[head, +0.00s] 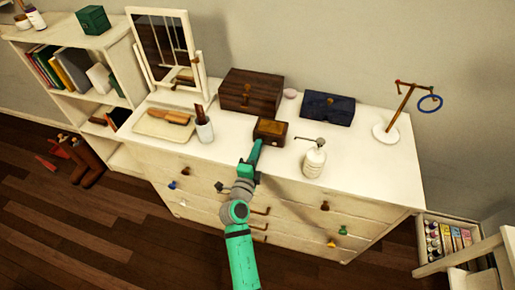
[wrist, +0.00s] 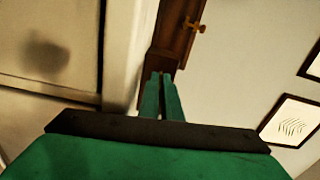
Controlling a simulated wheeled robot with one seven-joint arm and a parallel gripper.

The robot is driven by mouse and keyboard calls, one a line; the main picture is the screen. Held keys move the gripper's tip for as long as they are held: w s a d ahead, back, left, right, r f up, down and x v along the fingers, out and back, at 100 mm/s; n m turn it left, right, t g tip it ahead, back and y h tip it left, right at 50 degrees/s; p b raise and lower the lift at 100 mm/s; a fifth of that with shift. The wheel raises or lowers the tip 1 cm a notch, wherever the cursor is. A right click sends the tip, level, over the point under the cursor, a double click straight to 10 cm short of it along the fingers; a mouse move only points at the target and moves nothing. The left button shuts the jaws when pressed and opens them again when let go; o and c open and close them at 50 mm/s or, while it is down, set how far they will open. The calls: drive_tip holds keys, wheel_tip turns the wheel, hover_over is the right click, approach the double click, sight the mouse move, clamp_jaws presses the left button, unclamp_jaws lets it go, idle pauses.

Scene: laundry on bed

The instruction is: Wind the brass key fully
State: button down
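A small dark wooden box (head: 271,130) with a brass-coloured patch sits near the front edge of the white dresser top. In the wrist view, a brown box (wrist: 162,62) lies right beyond my fingertips. My gripper (head: 258,143) reaches up from the front, its tips at or very close to the small box's front left side. In the wrist view, its two green fingers (wrist: 161,76) are close together with a narrow dark gap.
On the dresser top (head: 352,165), a white pump bottle (head: 314,160) stands right of the small box and a brush cup (head: 204,128) left. Behind are a larger wooden box (head: 250,91), a dark blue box (head: 327,107) and a hook stand (head: 400,108).

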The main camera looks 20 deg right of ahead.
drive_tip(key=shift+m, duration=0.6)
drive_tip(key=c, duration=2)
unclamp_jaws()
drive_tip(key=v, duration=1.1)
drive_tip(key=shift+w, duration=0.1)
